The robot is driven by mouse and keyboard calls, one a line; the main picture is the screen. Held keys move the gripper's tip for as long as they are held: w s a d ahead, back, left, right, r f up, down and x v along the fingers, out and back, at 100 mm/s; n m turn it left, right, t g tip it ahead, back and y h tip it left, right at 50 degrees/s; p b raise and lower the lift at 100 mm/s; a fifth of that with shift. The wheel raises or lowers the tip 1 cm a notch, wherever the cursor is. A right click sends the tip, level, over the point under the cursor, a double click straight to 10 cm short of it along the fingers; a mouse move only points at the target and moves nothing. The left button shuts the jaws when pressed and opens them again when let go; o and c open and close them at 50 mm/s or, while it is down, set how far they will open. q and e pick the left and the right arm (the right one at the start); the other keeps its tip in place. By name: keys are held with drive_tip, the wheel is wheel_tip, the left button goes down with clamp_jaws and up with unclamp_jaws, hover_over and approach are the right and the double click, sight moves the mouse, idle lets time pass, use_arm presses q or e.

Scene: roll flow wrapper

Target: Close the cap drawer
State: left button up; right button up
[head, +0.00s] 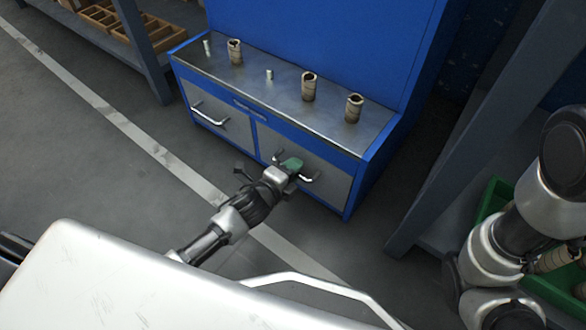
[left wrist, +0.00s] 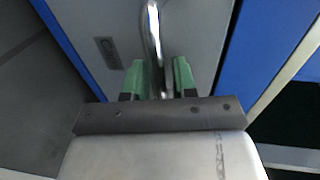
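A blue cabinet (head: 258,118) has two grey drawer fronts side by side, a left one (head: 230,127) and a right one (head: 333,184), each with a bar handle. Both fronts look about flush with the frame. No label names the cap drawer legibly. My left gripper (head: 292,165) is at the right drawer's handle (head: 309,179) and covers its middle. In the left wrist view, the green fingertips (left wrist: 159,80) stand apart on either side of the handle bar (left wrist: 154,35), with gaps showing. My right arm is at the right edge; its gripper is not visible.
Paper-like rolls (head: 309,87) and small pale cylinders (head: 269,75) stand on the metal cabinet top (head: 285,95). A grey-blue frame post (head: 470,130) and a green crate (head: 490,200) are at the right.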

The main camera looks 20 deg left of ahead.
use_arm(q)
drive_tip(key=shift+o, duration=0.9)
drive_tip(key=p+v, duration=0.6)
drive_tip(key=v, duration=0.5)
drive_tip(key=shift+f, duration=0.1)
